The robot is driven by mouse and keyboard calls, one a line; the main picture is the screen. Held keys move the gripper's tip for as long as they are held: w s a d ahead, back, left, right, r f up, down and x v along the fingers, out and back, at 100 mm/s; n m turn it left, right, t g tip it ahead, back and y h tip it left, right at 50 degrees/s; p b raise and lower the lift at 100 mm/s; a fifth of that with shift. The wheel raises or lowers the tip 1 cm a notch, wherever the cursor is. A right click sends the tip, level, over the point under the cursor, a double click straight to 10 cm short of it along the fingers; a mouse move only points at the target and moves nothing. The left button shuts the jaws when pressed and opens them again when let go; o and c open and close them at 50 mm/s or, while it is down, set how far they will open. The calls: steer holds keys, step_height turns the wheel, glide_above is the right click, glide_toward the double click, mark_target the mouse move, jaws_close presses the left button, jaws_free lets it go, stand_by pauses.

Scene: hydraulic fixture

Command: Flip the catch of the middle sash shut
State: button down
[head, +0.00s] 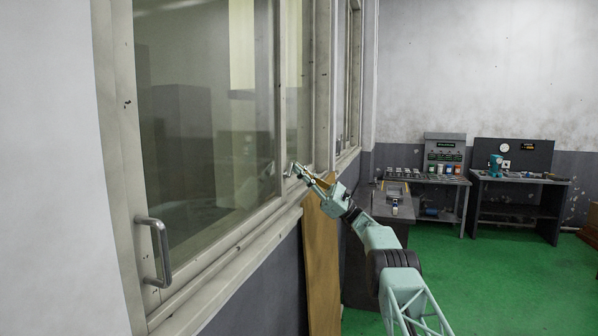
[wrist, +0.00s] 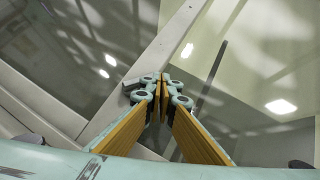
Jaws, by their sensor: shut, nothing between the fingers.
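The window's sash stile (head: 279,110) is a pale upright bar between two panes in the head view. It runs diagonally through the wrist view (wrist: 172,42). My gripper (head: 297,169) is shut and empty, its tip close to the lower part of this stile. In the wrist view its two fingertips (wrist: 161,82) meet in front of the stile. A small grey piece, seemingly the catch (wrist: 136,83), shows just left of the fingertips, partly hidden by them. I cannot tell whether they touch it, nor how the catch is turned.
A metal pull handle (head: 160,250) sticks out from the near sash at the lower left. The window sill (head: 232,262) runs below the sashes. A brown board (head: 321,265) leans under the sill. A console desk (head: 445,160) and a workbench (head: 515,178) stand behind; green floor is clear.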

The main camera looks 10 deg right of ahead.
steer(key=shift+s+a+r+p, duration=0.1)
steer(key=shift+r+p, duration=0.35)
steer(key=shift+p, duration=0.2)
stand_by(1.7)
steer(key=shift+s+r+p, duration=0.25)
steer(key=shift+r+p, duration=0.15)
steer(key=shift+p, duration=0.15)
stand_by(1.8)
steer(key=shift+f, duration=0.1)
steer(key=v, duration=0.7)
stand_by(0.5)
steer(key=shift+s, duration=0.1)
stand_by(0.3)
